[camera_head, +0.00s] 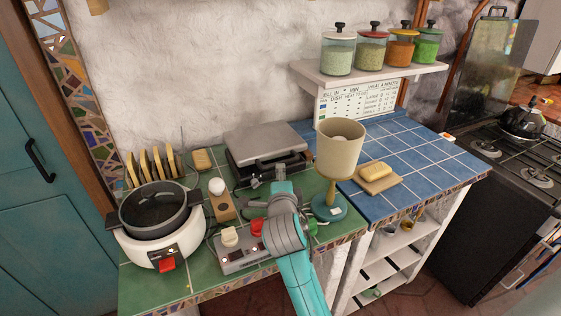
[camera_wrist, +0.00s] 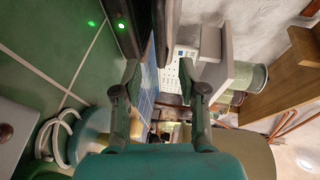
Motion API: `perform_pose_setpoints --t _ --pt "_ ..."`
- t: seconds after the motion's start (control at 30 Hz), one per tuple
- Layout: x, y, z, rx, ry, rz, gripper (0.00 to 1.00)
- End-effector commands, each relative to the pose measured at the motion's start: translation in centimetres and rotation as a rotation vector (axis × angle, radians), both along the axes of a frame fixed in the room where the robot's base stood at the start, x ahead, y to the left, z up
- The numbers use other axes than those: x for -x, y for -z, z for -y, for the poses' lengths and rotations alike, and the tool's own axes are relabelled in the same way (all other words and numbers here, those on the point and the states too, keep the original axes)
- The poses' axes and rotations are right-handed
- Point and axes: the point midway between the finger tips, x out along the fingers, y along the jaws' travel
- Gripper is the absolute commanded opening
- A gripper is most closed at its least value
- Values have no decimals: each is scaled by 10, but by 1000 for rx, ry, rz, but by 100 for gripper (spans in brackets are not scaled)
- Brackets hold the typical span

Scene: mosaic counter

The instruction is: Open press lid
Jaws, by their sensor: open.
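The press (camera_head: 265,150) stands on the green tiled counter against the wall in the head view, with a flat grey lid (camera_head: 262,138) over a dark body. The lid lies over the body; whether there is a small gap at its front I cannot tell. My gripper (camera_head: 264,178) is at the press's front edge, partly hidden by my own arm. In the wrist view my gripper (camera_wrist: 160,82) is open, with nothing seen between its fingers. The press's dark edge (camera_wrist: 128,28) with a green light is just beyond the left finger; contact is unclear.
A white cooker with a dark pot (camera_head: 155,212) stands left, near a toast rack (camera_head: 152,165). A control box (camera_head: 240,250) with knobs lies in front. A beige lamp (camera_head: 340,148) stands close on the right, by a soap-like block on a board (camera_head: 376,180). Jars (camera_head: 338,53) stand on a shelf above.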

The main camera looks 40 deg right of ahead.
Motion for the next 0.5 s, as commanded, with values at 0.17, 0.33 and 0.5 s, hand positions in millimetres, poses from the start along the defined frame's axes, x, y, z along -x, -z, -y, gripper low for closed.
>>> perform_pose_setpoints --t 0.17,0.33,0.5 --pt "-25 6 21 0 3 -1 41" --pt "-46 11 38 0 2 0 41" --pt "-61 15 49 0 1 -1 41"
